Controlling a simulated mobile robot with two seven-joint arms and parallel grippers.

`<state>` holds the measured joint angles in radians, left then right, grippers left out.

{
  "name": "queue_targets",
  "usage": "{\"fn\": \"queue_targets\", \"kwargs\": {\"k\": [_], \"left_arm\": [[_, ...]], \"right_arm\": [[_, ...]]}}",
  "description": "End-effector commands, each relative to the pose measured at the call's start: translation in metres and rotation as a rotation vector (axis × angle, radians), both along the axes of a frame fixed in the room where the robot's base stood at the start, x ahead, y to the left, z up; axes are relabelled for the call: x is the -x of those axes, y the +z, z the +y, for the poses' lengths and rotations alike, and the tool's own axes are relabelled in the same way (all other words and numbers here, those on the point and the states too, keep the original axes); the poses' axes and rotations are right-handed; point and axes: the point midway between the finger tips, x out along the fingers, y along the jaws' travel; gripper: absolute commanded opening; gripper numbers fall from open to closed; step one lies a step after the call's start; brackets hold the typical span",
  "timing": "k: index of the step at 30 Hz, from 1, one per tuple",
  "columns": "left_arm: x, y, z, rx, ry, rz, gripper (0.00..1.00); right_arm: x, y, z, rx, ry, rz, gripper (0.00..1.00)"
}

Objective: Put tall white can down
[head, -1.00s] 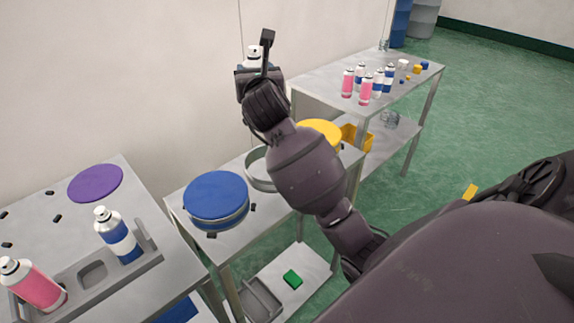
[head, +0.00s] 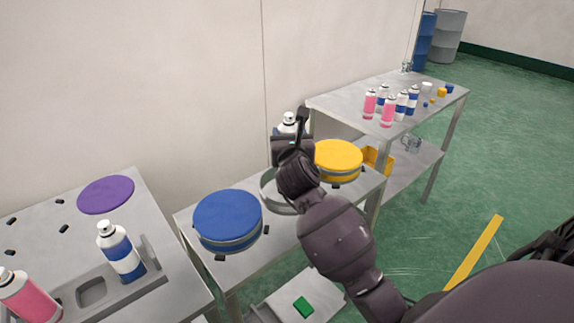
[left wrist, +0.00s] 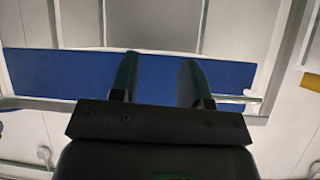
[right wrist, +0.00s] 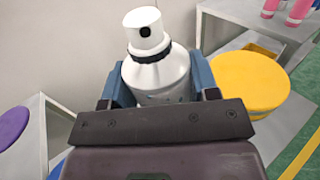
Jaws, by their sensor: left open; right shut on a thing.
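My right gripper (head: 292,140) is shut on the tall white can (head: 289,119), whose white top shows above the fingers in the head view. In the right wrist view the can (right wrist: 157,72) stands upright between the two blue fingers (right wrist: 160,88); its lower part is hidden. The gripper is over the back of the middle table, by an open grey ring (head: 272,190) between the blue round lid and the yellow round lid. Whether the can touches anything below cannot be told. My left gripper (left wrist: 158,82) is open and empty in the left wrist view, out of the head view.
A blue lid (head: 228,215) and a yellow lid (head: 338,157) flank the ring. A grey tray (head: 150,285) at left holds a blue-white can (head: 119,250) and a pink can (head: 28,297). Several cans stand on the far table (head: 340,101). A purple disc (head: 106,194) lies left.

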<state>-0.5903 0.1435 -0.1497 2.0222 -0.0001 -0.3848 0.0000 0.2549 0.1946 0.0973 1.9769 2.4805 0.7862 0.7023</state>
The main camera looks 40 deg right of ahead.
Motion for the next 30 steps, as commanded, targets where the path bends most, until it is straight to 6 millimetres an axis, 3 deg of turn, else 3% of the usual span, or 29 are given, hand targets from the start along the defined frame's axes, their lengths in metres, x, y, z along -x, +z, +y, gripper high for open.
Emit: {"fn": "queue_targets", "kwargs": {"k": [3,11,20,30], "left_arm": [[-0.006,-0.001,-0.002,0.001,-0.004,-0.01,0.43],[-0.006,-0.002,-0.002,0.0,-0.007,-0.009,0.43],[0.001,-0.022,-0.002,-0.003,-0.009,0.025,0.43],[-0.012,-0.009,-0.004,-0.002,-0.016,-0.009,0.43]], "right_arm": [[0.0,-0.016,0.0,0.001,0.0,0.0,0.07],[0.0,-0.03,0.0,0.001,0.0,0.0,0.07],[0.0,-0.076,0.0,-0.001,0.0,0.003,0.07],[0.0,-0.076,0.0,0.001,0.0,-0.004,0.07]]}}
